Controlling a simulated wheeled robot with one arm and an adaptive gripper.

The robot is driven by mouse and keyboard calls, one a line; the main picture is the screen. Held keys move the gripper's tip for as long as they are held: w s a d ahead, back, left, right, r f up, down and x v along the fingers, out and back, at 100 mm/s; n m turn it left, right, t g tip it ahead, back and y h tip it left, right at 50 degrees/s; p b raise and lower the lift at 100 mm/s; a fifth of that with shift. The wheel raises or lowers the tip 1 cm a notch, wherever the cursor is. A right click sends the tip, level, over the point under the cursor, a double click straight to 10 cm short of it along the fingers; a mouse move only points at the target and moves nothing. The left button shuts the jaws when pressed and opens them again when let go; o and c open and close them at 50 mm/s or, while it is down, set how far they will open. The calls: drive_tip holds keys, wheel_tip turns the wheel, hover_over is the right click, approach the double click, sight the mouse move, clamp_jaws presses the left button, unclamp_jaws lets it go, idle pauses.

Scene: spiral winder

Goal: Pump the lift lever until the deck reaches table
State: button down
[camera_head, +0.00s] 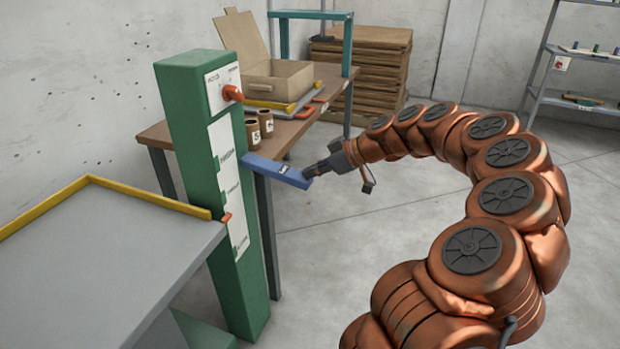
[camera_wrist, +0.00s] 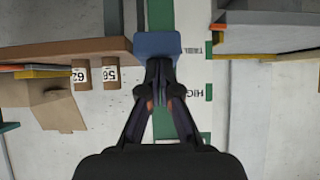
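The blue lift lever (camera_head: 273,170) sticks out from the green lift post (camera_head: 181,125), nearly level and dipping slightly toward its free end. My gripper (camera_head: 312,171) is at that free end. In the wrist view my fingertips (camera_wrist: 158,66) are drawn together in front of the blue lever (camera_wrist: 157,43); whether they pinch it or only touch it is unclear. The grey deck (camera_head: 100,265), with a yellow rim, is at the left, lower in the picture than the wooden table (camera_head: 335,88). An orange pointer (camera_head: 227,218) sits at the deck's corner beside the post's white label strip.
The post carries a panel with a red knob (camera_head: 232,93). The table holds an open cardboard box (camera_head: 280,82), a tray and two labelled brown cylinders (camera_head: 253,133). Stacked boards and a shelf rack stand behind.

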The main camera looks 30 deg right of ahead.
drive_tip(key=v, duration=1.1)
drive_tip(key=shift+r+p, duration=0.3)
drive_tip(key=shift+r, duration=0.05)
idle(1.4)
drive_tip(key=a+g, duration=0.3)
drive_tip(key=a, duration=1)
drive_tip(key=s+a+f+g+h, duration=0.1)
drive_tip(key=s+a+f+g, duration=0.1)
drive_tip(key=s+a, duration=0.35)
drive_tip(key=s+a+f+g, duration=0.2)
drive_tip(key=a, duration=0.6)
drive_tip(key=s+f+m+g+h, duration=0.2)
drive_tip(key=s+f, duration=0.3)
drive_tip(key=s, duration=0.5)
drive_tip(key=s+a+f+m+g+h, duration=0.1)
drive_tip(key=s+f+m+g+h, duration=0.1)
drive_tip(key=s+f+m, duration=0.3)
drive_tip(key=s+h, duration=0.1)
drive_tip(key=s, duration=0.3)
drive_tip(key=shift+s+a, duration=0.15)
drive_tip(key=shift+s, duration=0.25)
